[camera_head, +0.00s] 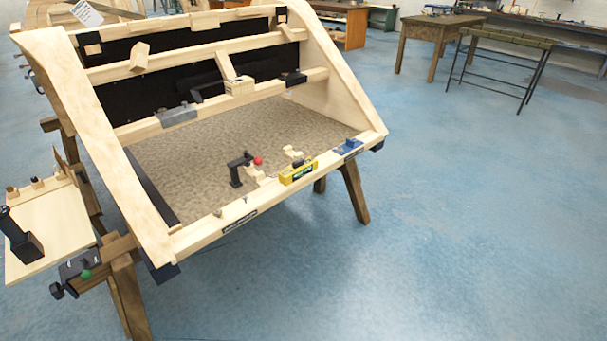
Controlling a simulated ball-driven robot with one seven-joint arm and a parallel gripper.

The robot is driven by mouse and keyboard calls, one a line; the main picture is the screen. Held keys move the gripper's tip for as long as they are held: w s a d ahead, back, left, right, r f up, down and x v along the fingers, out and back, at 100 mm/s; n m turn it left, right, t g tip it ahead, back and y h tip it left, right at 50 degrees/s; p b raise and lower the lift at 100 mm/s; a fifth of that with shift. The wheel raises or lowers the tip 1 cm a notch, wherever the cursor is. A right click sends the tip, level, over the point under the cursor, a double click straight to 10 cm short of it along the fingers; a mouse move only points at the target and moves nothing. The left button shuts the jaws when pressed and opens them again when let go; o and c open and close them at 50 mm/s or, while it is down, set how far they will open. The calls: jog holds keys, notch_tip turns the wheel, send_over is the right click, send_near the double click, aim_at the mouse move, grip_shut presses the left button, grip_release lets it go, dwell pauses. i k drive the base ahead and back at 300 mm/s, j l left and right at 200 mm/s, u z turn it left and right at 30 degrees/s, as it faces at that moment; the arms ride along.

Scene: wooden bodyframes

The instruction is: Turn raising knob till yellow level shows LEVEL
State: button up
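The yellow level (298,173) lies on the front rail of the wooden frame (210,232), right of its middle. It has a dark top part and a small green patch on its front face; any reading is too small to make out. A black block (76,268) at the frame's lower left corner carries a dark knob (57,291) on its left and a green round part (86,274). I cannot tell for sure whether this is the raising knob. My gripper is not in view.
A side shelf (52,222) at the left holds a black upright tool (22,240). A black clamp-like part (236,170) with a red ball stands behind the front rail. A blue part (348,146) sits on the rail's right end. The blue floor in front and right is clear.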

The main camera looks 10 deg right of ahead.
aim_at(56, 290)
jog(key=j+u, duration=0.65)
jog(key=i+j+u, duration=0.1)
jog(key=j+u, duration=0.25)
